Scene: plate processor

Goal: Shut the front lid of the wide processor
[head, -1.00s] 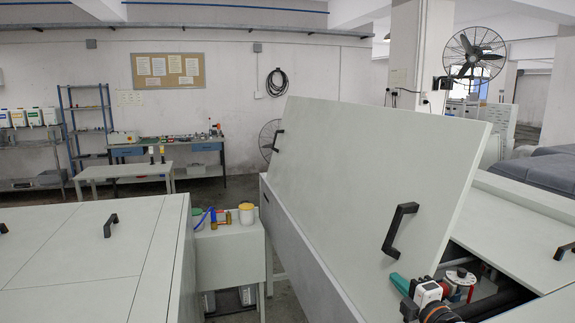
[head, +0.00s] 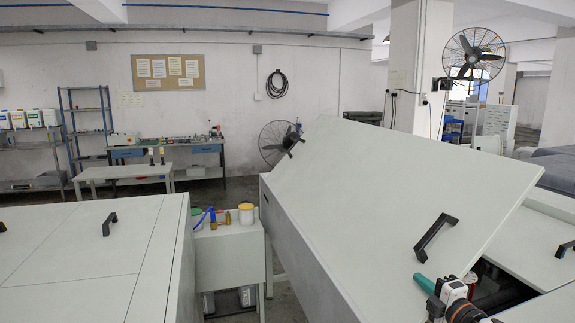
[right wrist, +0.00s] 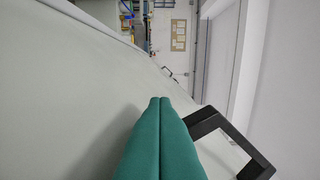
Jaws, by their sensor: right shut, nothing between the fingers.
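The wide processor's pale grey front lid (head: 375,185) stands open at a slant on the processor body (head: 290,250) in the head view. My right gripper (head: 420,279) has green fingers, shut and empty, at the lid's near lower right, below the near handle. In the right wrist view the shut fingers (right wrist: 160,100) point along the lid surface (right wrist: 70,90), with the near handle (right wrist: 235,140) to their right. Contact with the lid is unclear. My left gripper is not in view.
A dark opening (head: 500,285) shows beside the lid at the right, next to a closed grey panel (head: 550,240). Another grey machine top (head: 80,250) lies at the left. A small stand with a yellow-white cup (head: 246,214) is between them.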

